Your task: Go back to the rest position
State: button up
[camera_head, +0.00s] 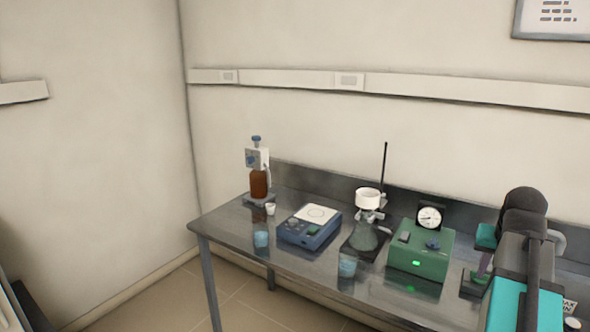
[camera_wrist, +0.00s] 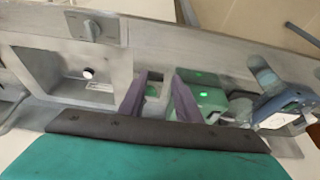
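My gripper (camera_wrist: 160,75) shows in the wrist view as two purple-grey fingers with a clear gap between them. It is open and I see nothing held in it. Through the gap, a small green item shows on the bench (camera_head: 225,228), and I cannot tell its distance from the fingers. In the head view my arm stands at the right edge, over the right part of the bench. The fingertips are not clear there.
A green box with a dial (camera_head: 420,262), a blue device with a white plate (camera_head: 310,228), a stand with a white ring (camera_head: 368,198) and a brown bottle (camera_head: 258,184) stand on the bench. A grey recessed box (camera_wrist: 60,65) shows left of my fingers. The floor at front left is clear.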

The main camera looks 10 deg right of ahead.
jog(key=w+a+f+n+g+y, duration=0.1)
jog(key=a+f+g, duration=0.1)
jog(key=a+f, duration=0.75)
jog(key=w+a+f+n+g+y, duration=0.15)
jog(key=a+f, duration=0.45)
jog(key=f, duration=0.7)
jog(key=a+f+n+g+y, duration=0.1)
jog(key=a+f+n, duration=0.1)
jog(key=a+f, duration=0.75)
jog(key=s+a+f+n+g, duration=0.1)
jog(key=s+a+f, duration=0.4)
jog(key=s+f, duration=0.3)
jog(key=s+a+f+n+g, duration=0.1)
jog(key=s+a+f+g, duration=0.1)
jog(key=s+a+f, duration=0.3)
jog(key=s+a+f+n+g, duration=0.1)
jog(key=s+a+f, duration=0.4)
jog(key=s+f, duration=0.7)
jog(key=shift+a+f+h+b, duration=0.15)
jog(key=shift+f+h+b, duration=0.25)
jog(key=shift+f, duration=1.7)
